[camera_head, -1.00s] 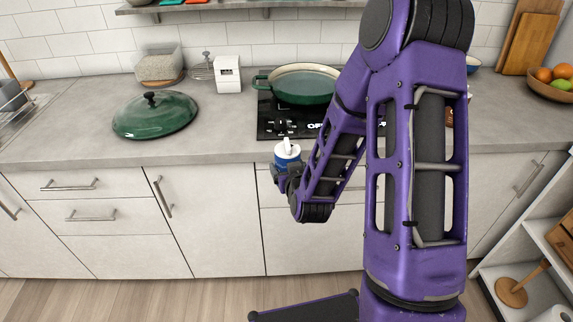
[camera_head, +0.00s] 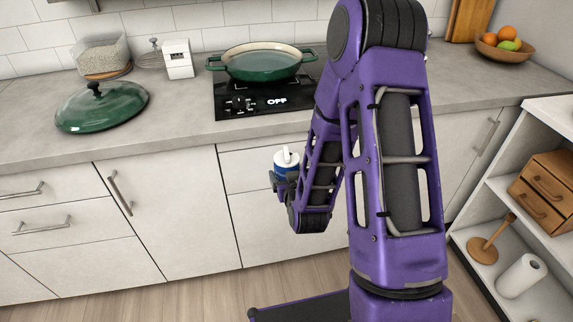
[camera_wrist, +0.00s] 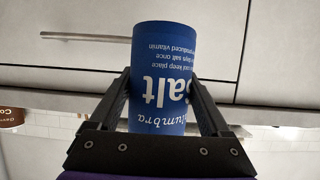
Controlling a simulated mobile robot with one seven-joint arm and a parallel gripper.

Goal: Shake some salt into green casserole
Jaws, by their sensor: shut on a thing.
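The salt (camera_wrist: 162,75) is a blue cylindrical container with white lettering, upside down in the wrist view. My gripper (camera_wrist: 165,100) is shut on it, one finger on each side. In the head view the salt (camera_head: 286,161) is upright with a white top and spout, held in front of the counter's front edge by my gripper (camera_head: 282,183). The green casserole (camera_head: 263,65) stands without a lid on the black cooktop, behind and above the salt. My arm hides part of the cooktop's right side.
The green lid (camera_head: 102,107) lies on the counter (camera_head: 180,122) at left. A white box (camera_head: 178,58), a whisk and a glass container (camera_head: 102,56) stand behind it. A fruit bowl (camera_head: 510,50) is at right. An open shelf (camera_head: 500,210) stands at lower right.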

